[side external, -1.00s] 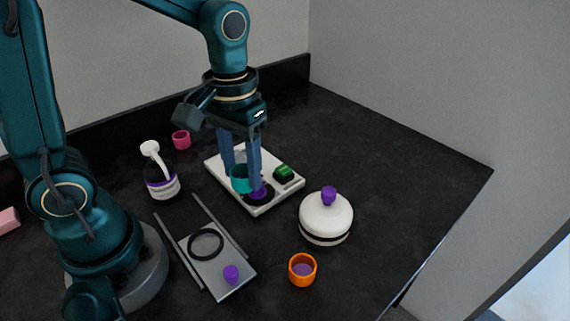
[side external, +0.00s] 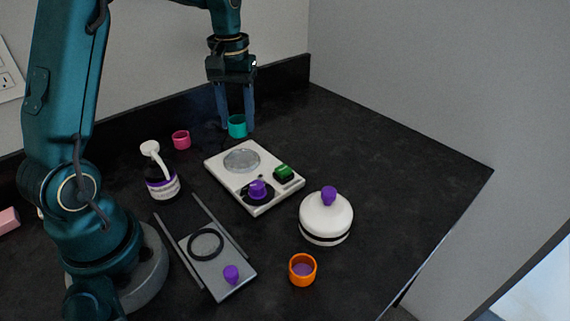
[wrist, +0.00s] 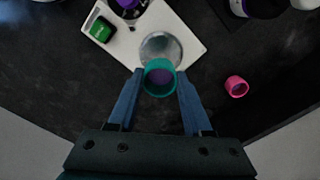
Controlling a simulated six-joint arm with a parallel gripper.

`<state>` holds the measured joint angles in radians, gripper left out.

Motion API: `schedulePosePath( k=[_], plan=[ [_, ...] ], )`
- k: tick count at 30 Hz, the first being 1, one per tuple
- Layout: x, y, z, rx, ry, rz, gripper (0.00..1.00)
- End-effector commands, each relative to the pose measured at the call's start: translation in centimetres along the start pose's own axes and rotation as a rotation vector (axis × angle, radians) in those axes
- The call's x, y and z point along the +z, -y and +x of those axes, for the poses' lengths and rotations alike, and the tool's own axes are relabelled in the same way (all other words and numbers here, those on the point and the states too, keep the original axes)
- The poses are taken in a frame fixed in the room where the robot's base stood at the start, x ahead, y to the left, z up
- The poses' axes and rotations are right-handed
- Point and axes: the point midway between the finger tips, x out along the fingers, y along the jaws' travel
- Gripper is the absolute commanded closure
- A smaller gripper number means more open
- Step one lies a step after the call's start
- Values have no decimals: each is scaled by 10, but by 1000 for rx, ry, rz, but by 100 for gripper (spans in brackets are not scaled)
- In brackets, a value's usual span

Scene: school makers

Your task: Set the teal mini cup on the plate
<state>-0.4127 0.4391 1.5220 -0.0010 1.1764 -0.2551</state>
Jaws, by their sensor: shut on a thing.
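The teal mini cup (side external: 237,127) is between the fingertips of my gripper (side external: 236,119), which is shut on it. The cup is upright, behind the white board; I cannot tell its exact height above the counter. In the wrist view the teal cup (wrist: 147,82) sits between both fingers, with purple inside it. The plate appears to be the round grey disc (side external: 241,160) on the back part of the white board. It is bare. In the wrist view the cup's rim overlaps the near edge of the disc (wrist: 160,46).
The white board (side external: 221,171) also carries a purple knob (side external: 257,188) and a green block (side external: 284,172). A pink cup (side external: 181,140) and a white-topped bottle (side external: 163,184) stand left. A white lidded pot (side external: 326,217), an orange cup (side external: 302,270) and a grey tray (side external: 225,278) are nearer.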

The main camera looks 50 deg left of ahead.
Motion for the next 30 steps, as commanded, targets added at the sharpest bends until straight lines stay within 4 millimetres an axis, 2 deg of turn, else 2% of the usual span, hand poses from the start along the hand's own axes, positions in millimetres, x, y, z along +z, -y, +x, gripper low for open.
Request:
schedulePosePath(
  k=[18,30],
  plan=[
    [1,2,52,-2,6,-4,100],
    [0,2,58,-1,4,-4,100]
  ],
)
